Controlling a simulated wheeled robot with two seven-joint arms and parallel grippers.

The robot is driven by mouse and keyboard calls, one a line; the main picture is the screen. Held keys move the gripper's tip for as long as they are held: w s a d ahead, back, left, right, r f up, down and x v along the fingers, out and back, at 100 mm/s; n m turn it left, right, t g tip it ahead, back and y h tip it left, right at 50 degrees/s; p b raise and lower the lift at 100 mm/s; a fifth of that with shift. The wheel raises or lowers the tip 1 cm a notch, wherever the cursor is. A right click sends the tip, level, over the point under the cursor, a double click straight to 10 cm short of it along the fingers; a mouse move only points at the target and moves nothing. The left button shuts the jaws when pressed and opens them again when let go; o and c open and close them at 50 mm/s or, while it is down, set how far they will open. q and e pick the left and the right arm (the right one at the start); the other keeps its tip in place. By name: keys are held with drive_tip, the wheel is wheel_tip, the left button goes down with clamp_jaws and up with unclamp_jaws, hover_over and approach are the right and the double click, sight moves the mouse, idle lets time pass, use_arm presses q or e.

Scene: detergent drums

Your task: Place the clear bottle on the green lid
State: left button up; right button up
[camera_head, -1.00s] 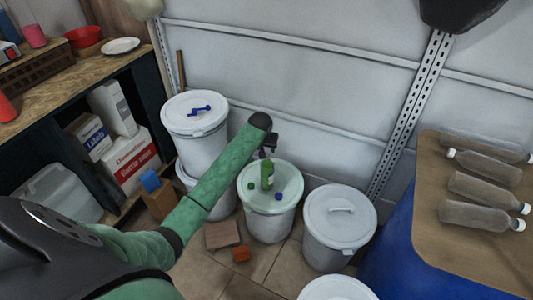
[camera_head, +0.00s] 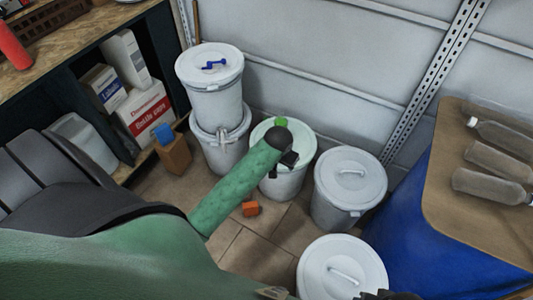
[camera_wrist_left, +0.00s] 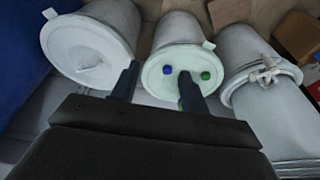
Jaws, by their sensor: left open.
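The pale green lid (camera_head: 302,136) tops a drum in the middle of the head view. My left gripper (camera_head: 290,163) is over its near side, partly covering it. In the left wrist view my left gripper (camera_wrist_left: 158,84) is open, with nothing visible between its fingers. The lid (camera_wrist_left: 152,88) carries a blue cap (camera_wrist_left: 167,69) and a green cap (camera_wrist_left: 205,76). A green object (camera_head: 281,121) shows at the lid's far side; I cannot tell whether it is the bottle or a cap. Several clear bottles (camera_head: 490,187) with white caps lie on the brown table at right.
White-lidded drums stand right (camera_head: 350,174) and front (camera_head: 341,270) of the green-lidded one. Stacked drums (camera_head: 215,98) with a blue item (camera_head: 214,65) on top stand left. An orange block (camera_head: 250,208) lies on the floor. The brown tabletop (camera_head: 447,160) is at right.

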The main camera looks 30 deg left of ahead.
use_arm(q)
drive_tip(key=s+d+r, duration=0.1)
drive_tip(key=s+d, duration=0.2)
drive_tip(key=s, duration=0.7)
drive_tip(key=s+d+r+m+g+h, duration=0.1)
drive_tip(key=s+d, duration=0.3)
drive_tip(key=s, duration=0.5)
drive_tip(key=s+d+r+m, duration=0.1)
drive_tip(key=s+d, duration=0.3)
drive_tip(key=s, duration=0.6)
drive_tip(key=shift+s+r+g, duration=0.3)
drive_tip(key=shift+r, duration=0.05)
